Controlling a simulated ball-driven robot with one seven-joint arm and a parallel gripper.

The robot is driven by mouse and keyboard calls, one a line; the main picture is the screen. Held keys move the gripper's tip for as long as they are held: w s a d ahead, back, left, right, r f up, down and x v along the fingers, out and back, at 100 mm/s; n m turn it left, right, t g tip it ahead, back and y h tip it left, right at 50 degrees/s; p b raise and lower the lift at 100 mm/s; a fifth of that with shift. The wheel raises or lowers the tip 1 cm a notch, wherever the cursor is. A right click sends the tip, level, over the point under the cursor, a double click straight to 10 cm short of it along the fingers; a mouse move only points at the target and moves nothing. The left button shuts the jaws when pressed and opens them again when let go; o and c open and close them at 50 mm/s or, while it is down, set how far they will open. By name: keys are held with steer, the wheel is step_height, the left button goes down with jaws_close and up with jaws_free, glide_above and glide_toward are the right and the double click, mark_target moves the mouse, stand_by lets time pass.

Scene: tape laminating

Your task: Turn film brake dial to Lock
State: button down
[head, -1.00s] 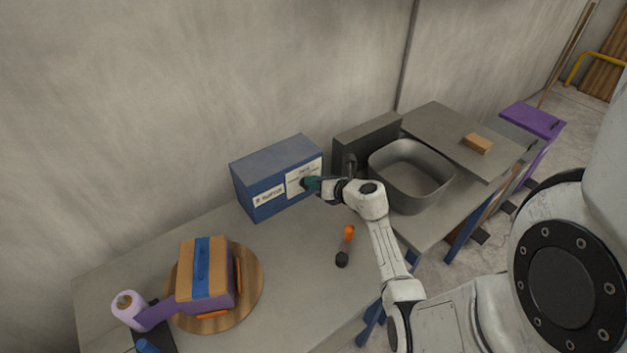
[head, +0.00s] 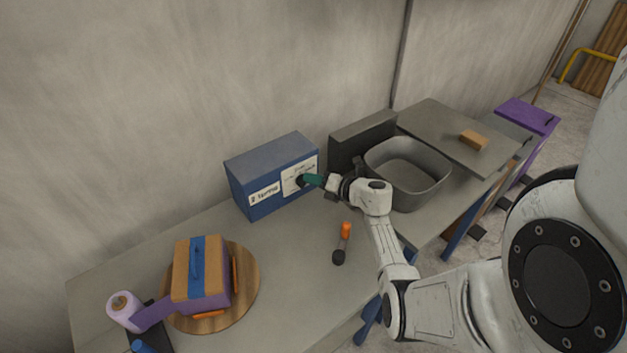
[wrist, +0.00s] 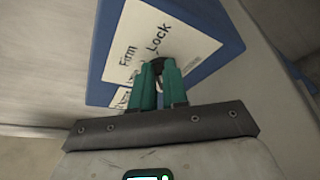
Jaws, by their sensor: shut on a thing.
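The blue box (head: 272,207) stands on the bench against the wall. Its front carries a white label plate (head: 289,185). My gripper (head: 304,181) has green fingers and is at the plate. In the wrist view my gripper (wrist: 158,66) is shut on the dark dial (wrist: 157,64), which is mostly hidden between the fingertips. I cannot read which way the dial points.
A grey basin (head: 408,172) stands right of the box. An orange-and-black tool (head: 342,243) lies on the bench in front. A taped box (head: 201,274) sits on a round wooden board (head: 250,283), beside a purple film roll (head: 125,308).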

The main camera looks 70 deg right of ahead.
steer(key=c, duration=1.1)
jaws_free()
steer(key=shift+c, duration=0.2)
steer(key=shift+s, duration=0.1)
steer(key=v, duration=1)
steer(key=shift+s, duration=0.3)
steer(key=shift+a, duration=0.1)
